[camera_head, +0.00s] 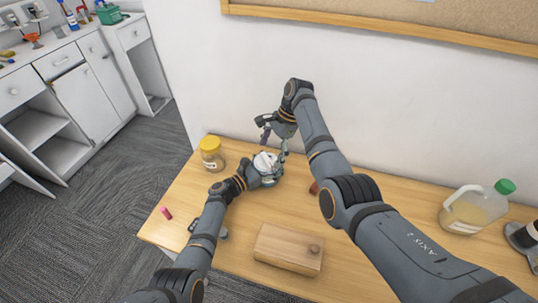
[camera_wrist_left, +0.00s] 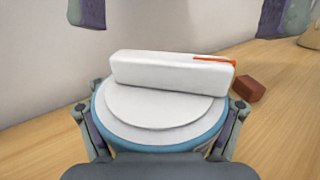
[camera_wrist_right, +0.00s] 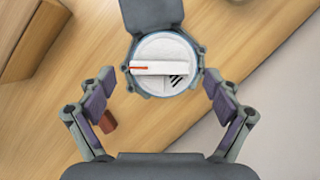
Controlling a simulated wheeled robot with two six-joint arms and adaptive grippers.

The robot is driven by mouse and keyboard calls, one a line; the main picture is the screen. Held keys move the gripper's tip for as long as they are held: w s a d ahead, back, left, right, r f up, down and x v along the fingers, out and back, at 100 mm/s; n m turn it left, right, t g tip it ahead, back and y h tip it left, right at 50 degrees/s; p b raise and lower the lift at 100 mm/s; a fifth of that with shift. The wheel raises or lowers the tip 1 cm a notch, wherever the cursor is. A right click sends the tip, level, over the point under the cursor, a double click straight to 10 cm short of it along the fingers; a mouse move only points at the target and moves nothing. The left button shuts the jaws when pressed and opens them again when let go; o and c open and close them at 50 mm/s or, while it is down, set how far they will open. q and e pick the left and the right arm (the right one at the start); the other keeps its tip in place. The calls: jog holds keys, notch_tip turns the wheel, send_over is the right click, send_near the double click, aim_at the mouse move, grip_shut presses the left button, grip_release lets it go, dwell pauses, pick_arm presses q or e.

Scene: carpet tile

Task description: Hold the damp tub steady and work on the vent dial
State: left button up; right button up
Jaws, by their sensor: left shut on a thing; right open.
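The damp tub (camera_head: 264,163) stands on the wooden table, a small round container with a blue rim and white lid. Its vent dial (camera_wrist_left: 170,70) is a raised white bar across the lid with an orange mark near one end. The dial also shows in the right wrist view (camera_wrist_right: 168,68), beside dark vent slots. My left gripper (camera_head: 267,177) is shut on the tub, a finger on either side. My right gripper (camera_head: 274,146) is open above the tub; in the left wrist view its fingers are apart, clear of the dial bar.
A yellow-lidded jar (camera_head: 211,155) stands left of the tub. A red-brown block (camera_wrist_left: 249,89) lies close to the tub. A wooden box (camera_head: 289,249) is at the front, a pink item (camera_head: 166,213) at the left. A green-capped jug (camera_head: 475,208) stands far right.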

jog(key=shift+s+a+f, duration=0.1)
jog(key=shift+a+f, duration=0.15)
jog(key=shift+f, duration=0.45)
jog(key=c, duration=1.2)
jog(key=shift+o, duration=0.2)
jog(key=shift+s+m+t, duration=0.1)
jog(key=shift+m+t, duration=0.3)
jog(key=shift+m, duration=0.9)
jog(key=o, duration=1.2)
jog(key=shift+c, duration=0.2)
jog(key=shift+r, duration=0.1)
